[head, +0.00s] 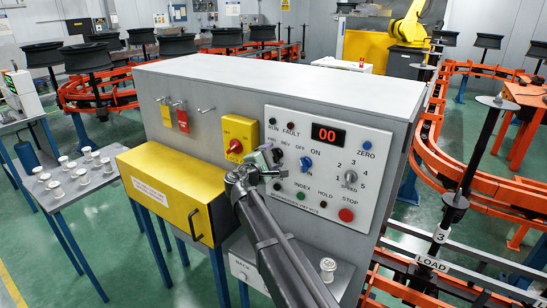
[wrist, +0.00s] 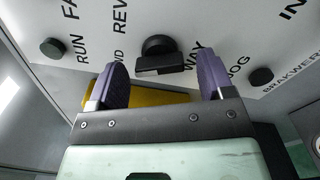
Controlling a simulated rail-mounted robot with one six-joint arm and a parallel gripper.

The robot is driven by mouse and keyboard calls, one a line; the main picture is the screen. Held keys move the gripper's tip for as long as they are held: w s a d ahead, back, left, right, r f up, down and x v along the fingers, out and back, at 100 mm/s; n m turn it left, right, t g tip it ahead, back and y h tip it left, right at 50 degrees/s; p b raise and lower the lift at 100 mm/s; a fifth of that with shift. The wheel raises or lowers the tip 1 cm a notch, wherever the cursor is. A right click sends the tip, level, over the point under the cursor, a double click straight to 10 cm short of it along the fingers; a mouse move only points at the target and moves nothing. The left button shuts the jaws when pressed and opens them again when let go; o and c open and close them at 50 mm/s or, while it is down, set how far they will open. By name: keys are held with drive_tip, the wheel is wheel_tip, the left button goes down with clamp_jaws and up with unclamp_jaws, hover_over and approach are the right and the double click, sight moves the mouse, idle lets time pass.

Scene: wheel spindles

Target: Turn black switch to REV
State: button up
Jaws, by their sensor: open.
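The black switch (wrist: 157,55) is a round knob with a flat bar handle on the white panel. In the wrist view it sits between the purple fingers of my gripper (wrist: 163,65), with a gap on each side. My gripper is open and empty, its fingertips close to the panel. The REV label (wrist: 121,18) is printed up and left of the knob. In the head view my gripper (head: 268,160) is in front of the panel's left part and hides most of the black switch.
The control panel (head: 325,185) has a blue switch (head: 305,163), a speed knob (head: 349,177), a red stop button (head: 346,215) and a lit display (head: 327,134). A yellow box with a red knob (head: 236,146) is left of my gripper. A yellow drawer unit (head: 170,190) stands lower left.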

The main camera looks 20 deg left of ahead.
drive_tip(key=shift+w+d, duration=0.2)
drive_tip(key=shift+w, duration=0.45)
drive_tip(key=c, duration=0.9)
drive_tip(key=shift+m, duration=0.4)
drive_tip(key=m, duration=0.4)
drive_tip(key=shift+m, duration=0.3)
drive_tip(key=m, duration=0.4)
drive_tip(key=shift+r+m, duration=0.1)
drive_tip(key=shift+m, duration=0.2)
drive_tip(key=o, duration=0.9)
